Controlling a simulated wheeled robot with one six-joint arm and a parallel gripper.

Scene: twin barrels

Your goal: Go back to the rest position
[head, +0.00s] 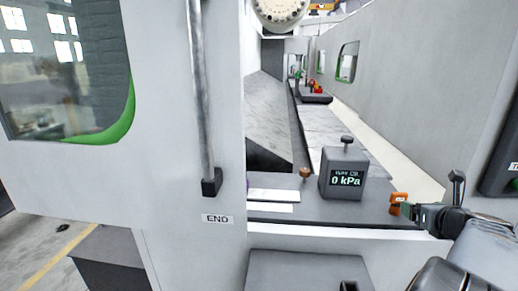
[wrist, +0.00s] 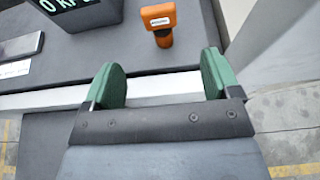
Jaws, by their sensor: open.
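My gripper (wrist: 160,78) is open and empty in the wrist view, its two green-padded fingers apart. It points at the edge of a dark shelf (wrist: 75,88). In the head view my gripper (head: 408,210) shows at the lower right, at the front right corner of that shelf. An orange block-topped piece (wrist: 160,22) stands on the shelf just beyond the fingertips, with a visible gap. The same orange piece shows in the head view (head: 399,198), close beside my gripper.
A grey gauge box (head: 343,176) reading 0 kPa stands left of my gripper, with a knob on top. A large white door (head: 180,120) with a vertical handle bar (head: 200,90) fills the left. A grey wall (head: 420,80) runs along the right. Open floor (head: 35,245) shows lower left.

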